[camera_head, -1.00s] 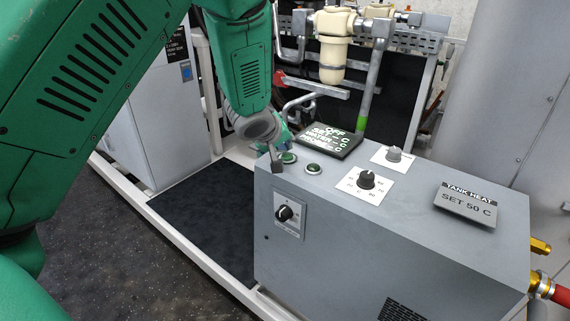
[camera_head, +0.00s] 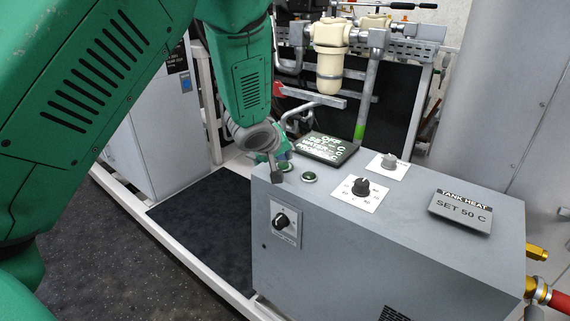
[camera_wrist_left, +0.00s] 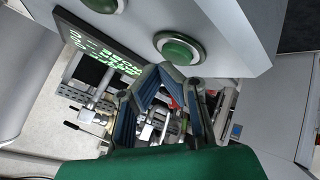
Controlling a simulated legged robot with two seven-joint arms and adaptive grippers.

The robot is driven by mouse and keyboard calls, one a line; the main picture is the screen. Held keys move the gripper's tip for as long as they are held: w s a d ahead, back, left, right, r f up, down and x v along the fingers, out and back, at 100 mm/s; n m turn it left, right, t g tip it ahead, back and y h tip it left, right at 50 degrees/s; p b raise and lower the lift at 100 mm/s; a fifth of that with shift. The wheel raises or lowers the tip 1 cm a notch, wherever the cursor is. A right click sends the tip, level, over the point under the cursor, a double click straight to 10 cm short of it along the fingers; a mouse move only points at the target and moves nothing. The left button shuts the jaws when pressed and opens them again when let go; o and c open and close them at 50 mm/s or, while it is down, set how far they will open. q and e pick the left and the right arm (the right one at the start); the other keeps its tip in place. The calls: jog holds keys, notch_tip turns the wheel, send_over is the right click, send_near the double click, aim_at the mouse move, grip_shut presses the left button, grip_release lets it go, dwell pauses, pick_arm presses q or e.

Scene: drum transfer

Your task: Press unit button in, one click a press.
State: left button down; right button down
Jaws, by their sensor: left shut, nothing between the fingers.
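The grey unit (camera_head: 390,250) carries two round green buttons on its top. The left button (camera_head: 285,166) is partly hidden by my left gripper; the right button (camera_head: 309,177) is clear. My left gripper (camera_head: 277,176) is shut and empty, at the unit's left corner beside the left button. In the left wrist view its fingertips (camera_wrist_left: 158,72) meet just below one green button (camera_wrist_left: 178,49), and another button (camera_wrist_left: 103,3) is cut by the top edge. I cannot tell whether the fingers touch a button. The display (camera_head: 326,148) behind the buttons shows OFF in its top line.
A black dial (camera_head: 361,187) and a grey knob (camera_head: 389,161) stand on the top. A plate (camera_head: 461,210) reads TANK HEAT, SET 50 C. Another knob (camera_head: 283,220) sits on the front face. A cream filter housing (camera_head: 329,55) and pipes stand behind.

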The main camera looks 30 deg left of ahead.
pick_arm(q)
jog(key=shift+a+f, duration=0.15)
jog(key=shift+a, duration=0.25)
jog(key=shift+f, duration=0.3)
jog(key=shift+d, duration=0.3)
jog(key=shift+a+r+p, duration=0.25)
jog(key=shift+r+p, duration=0.15)
jog(key=shift+p, duration=0.15)
jog(key=shift+a, duration=0.15)
